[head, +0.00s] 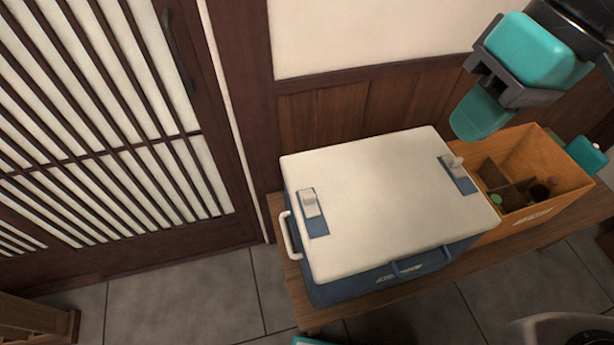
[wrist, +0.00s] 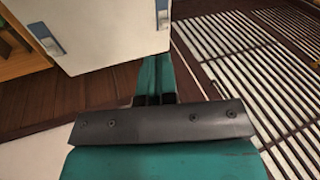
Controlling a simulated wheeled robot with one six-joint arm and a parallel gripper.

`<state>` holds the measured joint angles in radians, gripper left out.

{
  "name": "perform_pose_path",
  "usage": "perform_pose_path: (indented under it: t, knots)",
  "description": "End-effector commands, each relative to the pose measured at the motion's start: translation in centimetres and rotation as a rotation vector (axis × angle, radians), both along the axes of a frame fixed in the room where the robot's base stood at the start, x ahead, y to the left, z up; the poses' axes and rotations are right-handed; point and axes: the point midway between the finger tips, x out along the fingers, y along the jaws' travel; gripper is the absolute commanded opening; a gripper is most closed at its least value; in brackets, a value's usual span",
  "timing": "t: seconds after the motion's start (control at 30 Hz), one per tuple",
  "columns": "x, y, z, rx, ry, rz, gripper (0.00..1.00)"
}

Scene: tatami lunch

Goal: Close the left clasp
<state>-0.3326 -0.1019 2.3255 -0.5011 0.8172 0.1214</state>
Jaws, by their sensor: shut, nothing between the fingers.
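A cooler box with a white lid (head: 385,195) and blue body (head: 345,288) stands on a low wooden bench. The left clasp (head: 311,210) is a white lever on a blue plate at the lid's left side; it also shows at the top of the wrist view (wrist: 163,15). Whether its lever is fully down I cannot tell. The right clasp (head: 457,172) sits near the orange crate, its white lever seeming raised. My teal gripper (head: 480,112) is shut and empty, above the box's far right side, apart from both clasps. Its fingers show in the wrist view (wrist: 155,75).
An open orange crate (head: 540,165) with dividers and small items stands right of the box. A slatted sliding door (head: 110,130) is at the left, a wood-panelled wall (head: 350,105) behind. Grey tiled floor (head: 190,295) lies clear in front of the door.

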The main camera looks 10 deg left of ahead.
Motion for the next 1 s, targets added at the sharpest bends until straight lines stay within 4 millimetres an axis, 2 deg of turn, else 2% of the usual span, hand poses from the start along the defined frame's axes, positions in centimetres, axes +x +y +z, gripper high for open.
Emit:
perform_pose_path:
  t: [0.03, 0.1, 0.27, 0.37, 0.5, 0.63, 0.8, 0.9, 1.0]
  knots:
    - [2.1, 1.3, 0.2, -0.018, 0.032, 0.003, 0.00]
    - [4.8, 3.1, 0.2, -0.048, 0.074, -0.002, 0.00]
    - [10.4, 7.7, -1.3, -0.127, 0.156, -0.013, 0.00]
    - [13.2, 10.6, -3.3, -0.184, 0.198, -0.020, 0.00]
    - [16.1, 14.6, -7.2, -0.273, 0.243, -0.032, 0.00]
    - [17.6, 18.0, -11.6, -0.359, 0.269, -0.046, 0.00]
    - [18.0, 20.9, -17.0, -0.454, 0.280, -0.064, 0.00]
    - [17.8, 21.7, -19.1, -0.491, 0.276, -0.071, 0.00]
    - [17.7, 22.0, -20.4, -0.514, 0.271, -0.079, 0.00]
